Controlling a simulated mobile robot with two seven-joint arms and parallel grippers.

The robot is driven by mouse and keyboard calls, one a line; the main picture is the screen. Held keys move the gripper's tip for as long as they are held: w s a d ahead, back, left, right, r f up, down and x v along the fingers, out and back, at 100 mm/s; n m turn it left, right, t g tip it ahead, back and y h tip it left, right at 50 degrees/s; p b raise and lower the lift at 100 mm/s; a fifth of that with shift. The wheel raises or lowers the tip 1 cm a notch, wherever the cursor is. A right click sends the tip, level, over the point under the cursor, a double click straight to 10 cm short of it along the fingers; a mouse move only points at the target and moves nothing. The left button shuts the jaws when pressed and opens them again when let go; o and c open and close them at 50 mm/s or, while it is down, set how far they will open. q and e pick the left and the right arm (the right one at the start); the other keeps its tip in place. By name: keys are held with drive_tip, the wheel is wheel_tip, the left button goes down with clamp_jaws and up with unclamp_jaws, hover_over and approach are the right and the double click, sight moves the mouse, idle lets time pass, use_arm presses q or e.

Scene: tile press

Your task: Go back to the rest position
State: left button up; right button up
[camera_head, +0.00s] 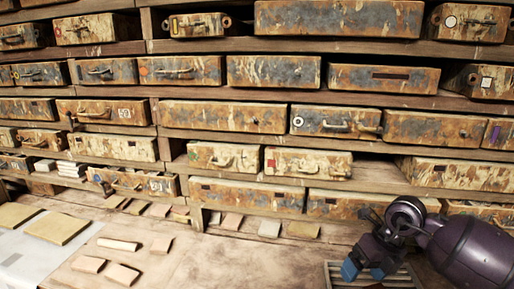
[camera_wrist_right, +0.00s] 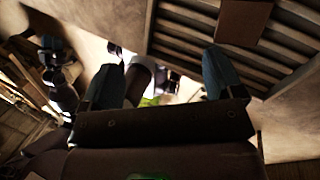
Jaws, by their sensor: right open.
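My right gripper (camera_head: 364,271) is low at the right in the head view, its arm coming in from the right edge. Its two blue fingers are apart, beside and over the slatted rack (camera_head: 402,280). In the right wrist view the gripper (camera_wrist_right: 160,78) shows its fingers wide apart with nothing held between them. The slatted rack (camera_wrist_right: 185,43) lies past the fingers there, with a brown tile (camera_wrist_right: 243,20) on it. My left gripper does not show in the head view.
Wooden shelves (camera_head: 225,45) full of weathered drawers and boxes stand behind the worktable (camera_head: 215,265). Several loose tiles (camera_head: 122,274) and a rounded piece (camera_head: 118,244) lie on it. At the left, larger slabs (camera_head: 57,228) rest on a pale sheet (camera_head: 45,258). The table's middle front is clear.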

drive_tip(key=s+a+r+m+t+y, duration=0.2)
drive_tip(key=a+r+y, duration=0.1)
drive_tip(key=a+y, duration=0.35)
drive_tip(key=s+a+r+m+t+y, duration=0.2)
drive_tip(key=a+r+t+y, duration=0.1)
drive_tip(key=a+y, duration=0.4)
drive_tip(key=d+r+m+t+h, duration=0.1)
drive_tip(key=d+m+t+h, duration=0.5)
drive_tip(key=m, duration=0.5)
drive_tip(key=d+r+m+t+h, duration=0.1)
drive_tip(key=d+m+t+h, duration=0.2)
drive_tip(key=m+t+h, duration=0.5)
drive_tip(key=s+d+f+m+g+h, duration=0.45)
drive_tip(key=d+f+m+h, duration=0.2)
drive_tip(key=f+m, duration=0.35)
drive_tip(key=s+f+m+g+y, duration=0.1)
drive_tip(key=s+f+m+g, duration=0.1)
drive_tip(key=s+f+g, duration=0.3)
drive_tip(key=s+f+m+g+y, duration=0.1)
drive_tip(key=s+f+m+g, duration=0.15)
drive_tip(key=s, duration=0.55)
drive_tip(key=s+f+m+g, duration=0.1)
drive_tip(key=s+f+g, duration=0.1)
drive_tip(key=s+g, duration=0.3)
drive_tip(key=w+f+t+y, duration=0.1)
drive_tip(key=w+f+t, duration=0.5)
drive_tip(key=f+t, duration=0.3)
drive_tip(key=shift+w+f+n, duration=0.15)
drive_tip(key=shift+f+n, duration=0.3)
drive_tip(key=shift+f, duration=0.35)
